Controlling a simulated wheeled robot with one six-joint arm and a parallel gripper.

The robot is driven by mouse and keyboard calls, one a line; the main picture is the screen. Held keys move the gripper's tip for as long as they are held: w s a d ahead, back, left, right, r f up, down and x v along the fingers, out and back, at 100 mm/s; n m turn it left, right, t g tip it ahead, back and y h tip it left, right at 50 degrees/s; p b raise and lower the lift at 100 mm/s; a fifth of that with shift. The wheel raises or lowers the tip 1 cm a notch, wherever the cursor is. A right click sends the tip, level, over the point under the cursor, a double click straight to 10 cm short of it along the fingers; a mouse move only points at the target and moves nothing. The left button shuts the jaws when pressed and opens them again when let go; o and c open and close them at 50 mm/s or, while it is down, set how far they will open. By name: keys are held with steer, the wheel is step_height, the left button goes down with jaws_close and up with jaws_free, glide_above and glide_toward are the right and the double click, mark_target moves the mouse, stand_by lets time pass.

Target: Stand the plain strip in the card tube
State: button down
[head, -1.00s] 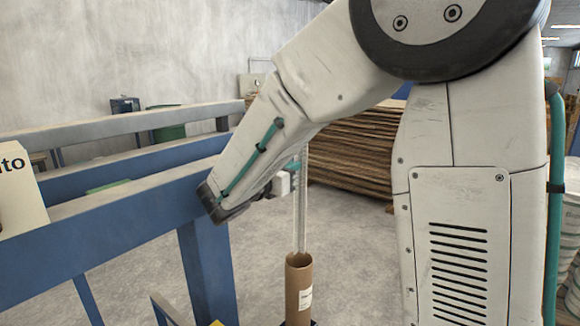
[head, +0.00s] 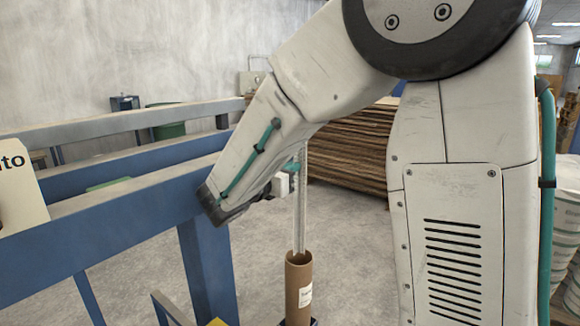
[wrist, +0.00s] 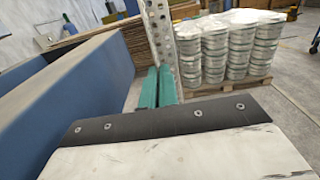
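The card tube (head: 298,292) is a brown upright cylinder with a white label, below my forearm in the head view. A long, pale, narrow strip (head: 299,215) stands upright above it. Its lower end meets the tube's open mouth and appears to dip just inside; how deep is hidden. My gripper (head: 293,166) has teal fingers and is shut on the strip well above the tube, partly hidden by my wrist. In the wrist view the strip (wrist: 160,35) rises between the teal fingers (wrist: 157,88) and shows a row of holes. The tube is not visible there.
A blue steel frame (head: 130,204) runs close by on the left, with a white lettered box (head: 20,190) on it. Stacked brown boards (head: 345,160) stand behind. Pale stacked buckets (wrist: 228,50) sit on a pallet. Grey floor around the tube is open.

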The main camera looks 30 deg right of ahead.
step_height(320, 180, down, 13)
steer(key=shift+r, duration=0.2)
stand_by(2.5)
steer(key=c, duration=1.6)
jaws_free()
steer(key=v, duration=0.7)
steer(key=shift+s+a, duration=0.15)
steer(key=shift+a, duration=0.2)
